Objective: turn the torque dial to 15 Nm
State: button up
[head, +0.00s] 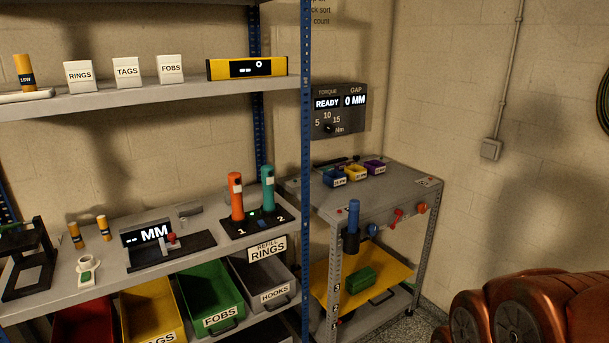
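A dark control panel (349,100) is on the wall behind the small grey cart, just right of the blue shelf post. Its TORQUE display reads READY and its GAP display reads 0 MM. Below them, a small black torque dial (329,128) sits under the marks 5, 10 and 15, with Nm beside it. The dial is too small to tell which mark it points at. My gripper is out of view.
The grey cart (395,204) below the panel carries blue, yellow and purple bins (355,172). A blue shelf post (306,120) stands close left of the panel. Shelves with torches, boxes and coloured bins fill the left. Parts of my arm show at lower right.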

aim_at(329, 128)
jog(key=u, duration=0.05)
jog(key=i, duration=0.45)
jog(key=z, duration=0.35)
jog(key=k, duration=0.4)
jog(key=z, duration=0.75)
jog(key=i, duration=1.5)
jog(key=u, duration=1.6)
jog(key=i, duration=0.65)
jog(key=u, duration=0.6)
